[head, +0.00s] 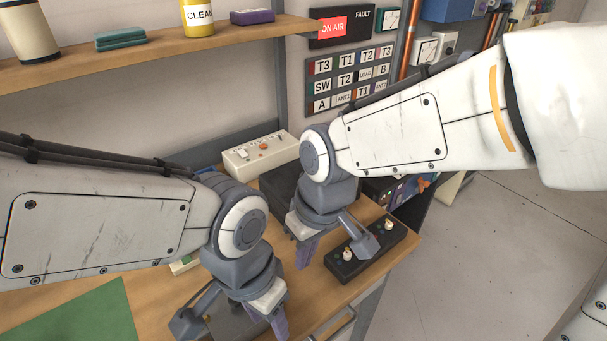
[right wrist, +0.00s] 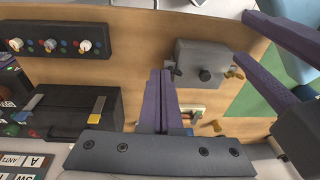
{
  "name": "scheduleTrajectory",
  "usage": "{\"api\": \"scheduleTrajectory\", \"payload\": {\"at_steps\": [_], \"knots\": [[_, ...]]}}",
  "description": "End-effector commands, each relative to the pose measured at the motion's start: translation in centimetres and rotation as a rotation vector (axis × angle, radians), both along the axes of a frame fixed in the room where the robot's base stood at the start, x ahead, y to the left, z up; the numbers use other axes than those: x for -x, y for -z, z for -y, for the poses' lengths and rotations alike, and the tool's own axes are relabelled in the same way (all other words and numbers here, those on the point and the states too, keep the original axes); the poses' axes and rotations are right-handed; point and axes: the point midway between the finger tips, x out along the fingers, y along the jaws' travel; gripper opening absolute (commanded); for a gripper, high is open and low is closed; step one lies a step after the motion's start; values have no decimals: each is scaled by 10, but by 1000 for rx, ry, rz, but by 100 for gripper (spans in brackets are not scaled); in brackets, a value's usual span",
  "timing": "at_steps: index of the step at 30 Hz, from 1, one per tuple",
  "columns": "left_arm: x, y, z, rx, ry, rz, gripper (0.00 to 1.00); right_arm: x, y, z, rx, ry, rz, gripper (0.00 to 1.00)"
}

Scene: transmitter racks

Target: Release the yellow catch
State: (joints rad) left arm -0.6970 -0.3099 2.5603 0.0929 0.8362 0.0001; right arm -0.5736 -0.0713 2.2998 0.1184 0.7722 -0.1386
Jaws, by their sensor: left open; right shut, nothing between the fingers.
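In the right wrist view a black case (right wrist: 62,112) lies on the bench at the left. A yellow catch (right wrist: 98,107) stands on its right part, and a greyish catch (right wrist: 33,102) on its left. My right gripper (right wrist: 160,78) is shut and empty, to the right of the case and apart from it. In the head view my right gripper (head: 305,262) points down in front of the case (head: 275,186), hiding much of it; I cannot make out the catch there. My left gripper (head: 278,325) is lower; its fingers show spread and empty at the right wrist view's upper right (right wrist: 278,62).
A black knob panel (head: 366,250) sits by the bench's right edge. A cream switch box (head: 262,152) stands behind the case. A grey box with a black knob (right wrist: 203,57) lies near my left gripper. A shelf (head: 160,51) runs above; a green mat (head: 80,315) lies lower left.

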Motion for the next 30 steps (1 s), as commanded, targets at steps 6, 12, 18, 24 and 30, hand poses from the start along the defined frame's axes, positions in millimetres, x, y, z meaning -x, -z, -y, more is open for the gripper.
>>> {"api": "scheduleTrajectory", "payload": {"at_steps": [6, 12, 18, 24, 30], "knots": [[0, -60, 0, 1, -1, 1, 50, -144, -49, -12, -41, 18, 110, 0], [0, -78, 0, 1, -2, 1, 50, -216, -54, -2, -50, 19, 182, 0], [0, -77, 0, 0, -2, 0, 50, -228, -52, 0, -52, 17, 196, 0], [0, -77, 0, 0, -2, 0, 50, -227, -52, 0, -52, 17, 195, 0], [0, -83, 0, 0, -2, 0, 50, -230, -39, -3, -50, 16, 191, 0]]}}
